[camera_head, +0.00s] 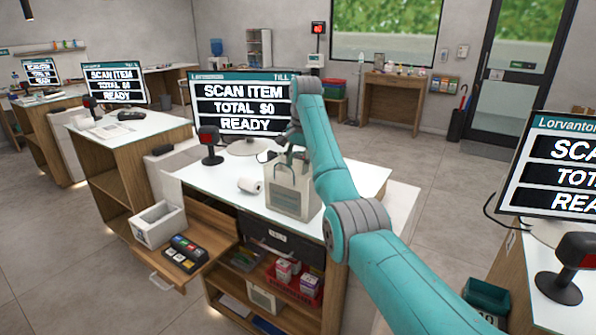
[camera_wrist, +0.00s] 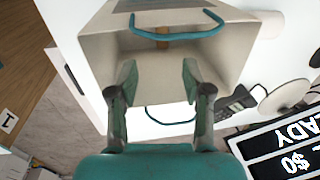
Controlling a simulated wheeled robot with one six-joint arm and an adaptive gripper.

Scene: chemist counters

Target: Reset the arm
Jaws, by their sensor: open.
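My teal arm reaches in from the lower right in the head view, and my gripper (camera_head: 288,157) hangs over a cream bag (camera_head: 290,195) standing on the white counter (camera_head: 225,177). In the wrist view the two fingers of my gripper (camera_wrist: 157,80) are spread apart with nothing visibly held between them. They are at the near side of the bag (camera_wrist: 100,58), whose top is open. One teal handle (camera_wrist: 178,35) shows beyond the fingers and another (camera_wrist: 168,120) shows between and below them. A small brown thing is partly visible inside the bag.
A till screen (camera_head: 240,105) and a scanner (camera_head: 209,146) stand behind the bag. A white roll (camera_head: 250,185) lies left of it. An open drawer (camera_head: 190,250) juts out at the front left. Another screen (camera_head: 555,165) stands at the right.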

